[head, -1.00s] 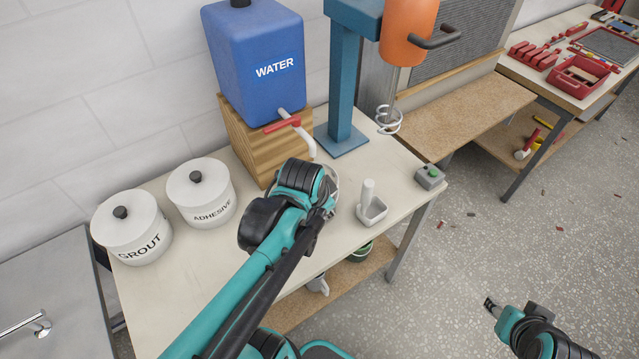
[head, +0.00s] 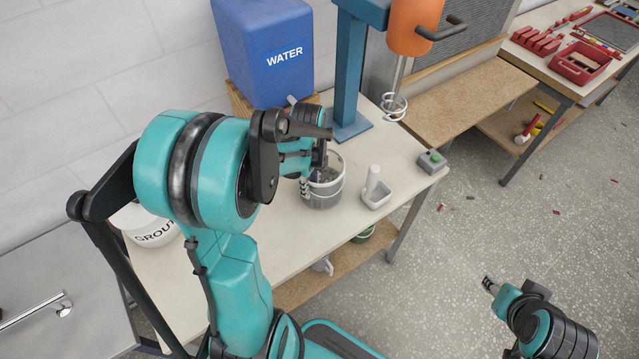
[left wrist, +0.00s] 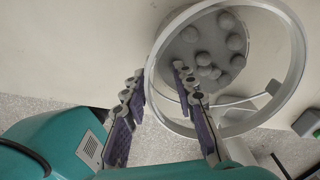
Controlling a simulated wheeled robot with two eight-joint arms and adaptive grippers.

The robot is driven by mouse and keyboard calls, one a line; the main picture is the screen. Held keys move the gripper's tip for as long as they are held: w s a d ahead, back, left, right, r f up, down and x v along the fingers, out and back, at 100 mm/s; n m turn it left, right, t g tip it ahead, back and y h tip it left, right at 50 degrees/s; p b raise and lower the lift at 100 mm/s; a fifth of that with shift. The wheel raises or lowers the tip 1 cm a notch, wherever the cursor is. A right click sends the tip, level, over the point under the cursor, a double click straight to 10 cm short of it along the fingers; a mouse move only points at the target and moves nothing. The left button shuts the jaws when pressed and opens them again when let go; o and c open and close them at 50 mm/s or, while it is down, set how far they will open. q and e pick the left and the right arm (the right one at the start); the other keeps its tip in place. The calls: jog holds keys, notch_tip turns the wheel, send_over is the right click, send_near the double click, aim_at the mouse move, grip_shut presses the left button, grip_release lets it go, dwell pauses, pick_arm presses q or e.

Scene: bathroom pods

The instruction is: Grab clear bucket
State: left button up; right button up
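The clear bucket (head: 323,196), see-through with grey lumpy contents, stands on the worktable below the blue water container. Its round rim also shows in the left wrist view (left wrist: 299,55), with grey lumps inside. My left gripper (head: 311,178) is at the bucket's near left side, fingers pointing down. In the left wrist view the left gripper (left wrist: 158,82) has its fingers apart, one outside the wall and one over the inside of the rim. I see no firm grip on the wall. My right gripper (head: 489,285) is low at the right, away from the table; its finger gap is unclear.
The blue water container (head: 270,50) stands behind the bucket. The orange mixer (head: 414,25) hangs behind.

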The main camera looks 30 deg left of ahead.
aim_at(311, 205)
pick_arm(q)
notch_tip(311, 205, down, 6)
jog(key=shift+f+b, duration=0.25)
jog(key=shift+b, duration=1)
grip_shut()
jog(key=shift+r, duration=0.1)
